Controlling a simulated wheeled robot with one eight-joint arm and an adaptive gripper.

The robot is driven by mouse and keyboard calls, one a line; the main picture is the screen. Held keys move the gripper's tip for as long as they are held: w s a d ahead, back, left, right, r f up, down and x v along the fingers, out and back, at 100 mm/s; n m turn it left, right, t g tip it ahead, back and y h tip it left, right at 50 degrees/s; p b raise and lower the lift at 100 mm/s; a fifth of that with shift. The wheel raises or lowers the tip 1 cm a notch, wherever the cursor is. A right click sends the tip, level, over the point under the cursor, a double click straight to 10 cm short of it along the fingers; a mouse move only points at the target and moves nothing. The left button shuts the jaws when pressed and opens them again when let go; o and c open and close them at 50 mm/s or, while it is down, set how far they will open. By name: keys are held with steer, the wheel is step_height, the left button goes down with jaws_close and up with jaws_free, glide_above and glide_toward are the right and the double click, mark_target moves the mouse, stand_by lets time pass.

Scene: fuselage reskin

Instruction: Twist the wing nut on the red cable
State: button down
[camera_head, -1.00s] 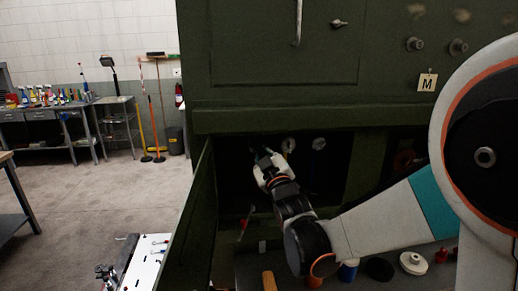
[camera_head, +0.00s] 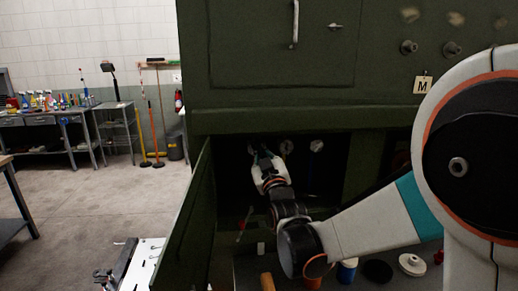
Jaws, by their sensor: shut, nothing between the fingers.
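My gripper (camera_head: 262,157) is inside the dark open compartment of the green cabinet, at the end of my arm. It points up and away toward the back wall, and its fingers are shut with nothing between them. Round pale fittings (camera_head: 316,146) sit on the back wall to the right of my gripper. A thin reddish piece (camera_head: 243,225) stands low at the left of the compartment; I cannot tell whether it is the red cable. I cannot make out the wing nut in the shadow.
An open green door (camera_head: 186,232) stands left of the compartment. Below the opening is a shelf with a wooden handle (camera_head: 267,281), a blue-sided container (camera_head: 347,271), a black disc (camera_head: 377,271) and a white round part (camera_head: 411,264). The floor to the left is partly free.

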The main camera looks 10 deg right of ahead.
steer(key=shift+d+f+m+h+b, duration=0.1)
steer(key=shift+d+m+h+b, duration=0.15)
steer(key=shift+m+h, duration=0.8)
steer(key=shift+d+f+m+h+b, duration=0.15)
steer(key=shift+m+h+b, duration=0.05)
steer(key=shift+m, duration=1.55)
steer(key=shift+d+f+m+h+b, duration=0.1)
steer(key=shift+d+m+h+b, duration=0.15)
steer(key=shift+m+h, duration=0.8)
steer(key=shift+d+f+m+g+h, duration=0.15)
steer(key=shift+m+h, duration=0.25)
steer(key=shift+m, duration=1.05)
steer(key=shift+d+f+m+g+h, duration=0.1)
steer(key=shift+f+m+h, duration=0.25)
steer(key=shift+m, duration=1.1)
steer(key=shift+d+f+m+g+h, duration=0.15)
steer(key=shift+m+h, duration=0.3)
steer(key=shift+m, duration=1)
